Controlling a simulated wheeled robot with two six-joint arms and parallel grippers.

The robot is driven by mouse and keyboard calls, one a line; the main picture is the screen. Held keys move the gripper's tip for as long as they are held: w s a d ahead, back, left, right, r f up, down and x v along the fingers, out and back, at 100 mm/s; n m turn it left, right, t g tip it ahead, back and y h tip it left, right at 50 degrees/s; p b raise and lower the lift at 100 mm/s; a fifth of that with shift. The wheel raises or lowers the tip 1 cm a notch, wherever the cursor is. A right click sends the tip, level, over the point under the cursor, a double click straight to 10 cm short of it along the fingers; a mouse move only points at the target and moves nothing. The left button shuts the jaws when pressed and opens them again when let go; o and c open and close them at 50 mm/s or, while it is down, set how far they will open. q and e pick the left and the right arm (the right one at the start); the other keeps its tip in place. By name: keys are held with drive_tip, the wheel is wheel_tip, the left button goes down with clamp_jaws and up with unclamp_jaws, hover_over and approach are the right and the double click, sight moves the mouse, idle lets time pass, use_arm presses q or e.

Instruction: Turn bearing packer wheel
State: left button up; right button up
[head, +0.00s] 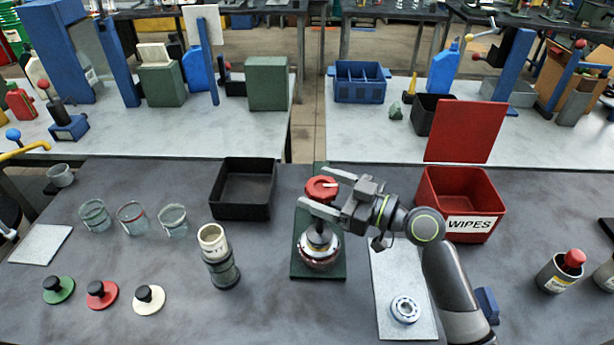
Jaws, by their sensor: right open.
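The bearing packer (320,248) stands upright on a dark green base plate (338,271) near the middle of the bench. Its red wheel (321,188) is on top. My right gripper (316,190) comes in from the right at wheel height. Its two fingers are open, one on the far side and one on the near side of the wheel. I cannot tell whether either finger touches the wheel. The gripper's near finger hides part of the packer's neck. My left gripper is not in view. A bearing ring (405,309) lies on a pale plate (390,268) to the right.
A black tray (243,215) and a cream-topped canister (214,240) stand left of the packer. Several glass jars (133,218) and knobbed lids (102,294) are farther left. A red WIPES bin (469,225) with a raised lid stands right, behind my right arm. Bare bench lies at front centre.

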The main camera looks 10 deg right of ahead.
drive_tip(key=shift+a, duration=0.1)
drive_tip(key=shift+c, duration=0.7)
drive_tip(key=c, duration=0.8)
drive_tip(key=shift+c, duration=0.2)
drive_tip(key=o, duration=1)
